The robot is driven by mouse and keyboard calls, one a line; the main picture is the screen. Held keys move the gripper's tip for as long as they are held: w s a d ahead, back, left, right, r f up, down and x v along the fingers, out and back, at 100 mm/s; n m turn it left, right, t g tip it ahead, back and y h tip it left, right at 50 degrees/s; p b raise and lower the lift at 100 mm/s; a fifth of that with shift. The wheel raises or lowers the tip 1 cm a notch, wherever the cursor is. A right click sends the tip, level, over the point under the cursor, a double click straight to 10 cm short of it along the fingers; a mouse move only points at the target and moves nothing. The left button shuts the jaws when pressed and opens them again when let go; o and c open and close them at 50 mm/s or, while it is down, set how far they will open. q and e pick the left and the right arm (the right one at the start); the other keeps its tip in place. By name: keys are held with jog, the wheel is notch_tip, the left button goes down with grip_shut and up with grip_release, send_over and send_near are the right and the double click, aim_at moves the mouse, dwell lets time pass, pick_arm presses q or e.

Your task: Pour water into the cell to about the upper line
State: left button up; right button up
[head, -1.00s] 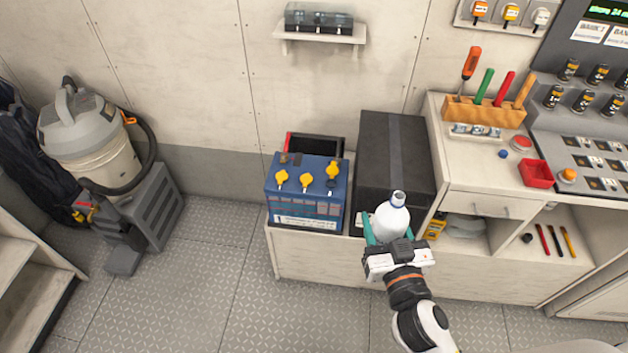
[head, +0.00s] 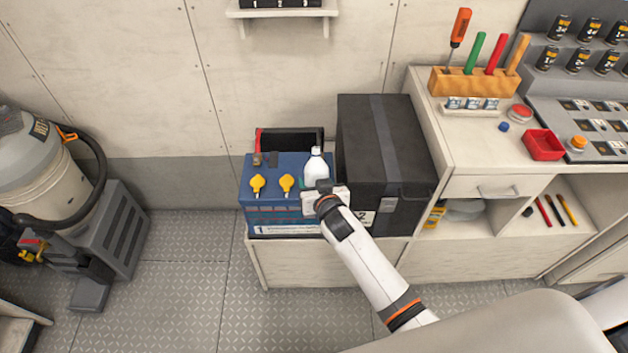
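The blue battery (head: 262,212) stands on the low cabinet, with two yellow caps (head: 257,184) showing on its top. The white bottle (head: 315,170) looks about upright at the right end of the battery top. My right gripper (head: 322,187) is around the bottle's lower part from the front, shut on it. Bottle and gripper hide the right part of the battery top, so the open cell, its upper line and any water level cannot be seen. Whether the bottle touches the battery cannot be told. My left gripper is out of view.
A black box (head: 368,150) stands close right of the battery and gripper. A counter (head: 420,100) with a tool rack (head: 478,84) and red tray (head: 543,145) is to the right.

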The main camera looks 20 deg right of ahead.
jog(key=shift+f+p, duration=0.1)
jog(key=shift+p, duration=0.2)
jog(key=s+g+p, duration=0.1)
jog(key=p, duration=0.1)
jog(key=f+g+p, duration=0.1)
jog(key=p, duration=0.1)
jog(key=shift+s+a+f+m+g, duration=0.2)
jog(key=shift+s+f+m+g, duration=0.1)
jog(key=shift+s, duration=0.05)
jog(key=shift+s+f+y+p, duration=0.15)
jog(key=shift+s+y+p, duration=0.15)
jog(key=shift+p, duration=0.5)
jog(key=shift+s+a+f+g+p, duration=0.15)
jog(key=shift+s+f+g+p, duration=0.1)
jog(key=shift+g+p, duration=0.25)
jog(key=shift+s+f, duration=0.1)
jog(key=shift+f, duration=0.05)
jog(key=shift+f+b, duration=0.1)
jog(key=shift+b, duration=0.2)
jog(key=shift+r, duration=0.2)
